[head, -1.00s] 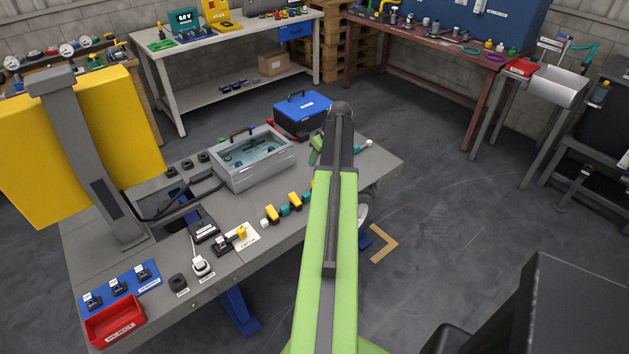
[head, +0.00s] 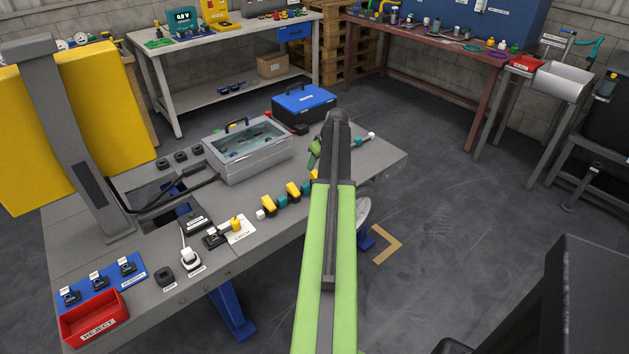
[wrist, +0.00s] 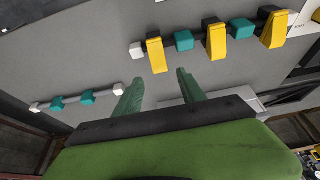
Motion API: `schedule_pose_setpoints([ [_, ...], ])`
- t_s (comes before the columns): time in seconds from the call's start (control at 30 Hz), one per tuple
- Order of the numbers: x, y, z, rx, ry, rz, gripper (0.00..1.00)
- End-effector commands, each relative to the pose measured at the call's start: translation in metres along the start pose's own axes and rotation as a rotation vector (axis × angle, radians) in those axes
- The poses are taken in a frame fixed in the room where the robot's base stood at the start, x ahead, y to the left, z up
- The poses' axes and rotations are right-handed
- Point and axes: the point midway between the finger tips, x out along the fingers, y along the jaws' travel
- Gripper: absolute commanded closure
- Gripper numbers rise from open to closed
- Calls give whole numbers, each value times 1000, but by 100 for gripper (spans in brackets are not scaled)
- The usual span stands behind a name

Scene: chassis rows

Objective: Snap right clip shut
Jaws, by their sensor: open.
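Three yellow clips sit along a grey rail with teal blocks between them and white end pieces. In the wrist view they are a left one (wrist: 156,56), a middle one (wrist: 215,42) and a right one (wrist: 275,30). In the head view two show clearly, the left (head: 268,206) and the middle (head: 293,190); the third (head: 314,176) is mostly behind my arm. My gripper (wrist: 157,84) is open and empty, its green fingers apart. In the wrist picture the gap lies just below the left clip, and no contact shows. I cannot tell whether each clip is latched.
A second thin rail (wrist: 75,100) with teal blocks lies at left in the wrist view. A clear-lidded grey box (head: 249,166) and a blue toolbox (head: 303,104) stand behind on the grey bench (head: 262,247). A red reject bin (head: 95,318) is at the near left corner.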

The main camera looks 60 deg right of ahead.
Motion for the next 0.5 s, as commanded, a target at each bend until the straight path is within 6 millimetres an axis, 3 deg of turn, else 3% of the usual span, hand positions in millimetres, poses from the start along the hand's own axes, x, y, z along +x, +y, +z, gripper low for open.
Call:
schedule_pose_setpoints([
  [0.03,23,0,3,-1,0,0,53],
  [0.2,46,0,1,-2,0,0,53],
  [0.5,46,-1,-1,-1,0,0,53],
])
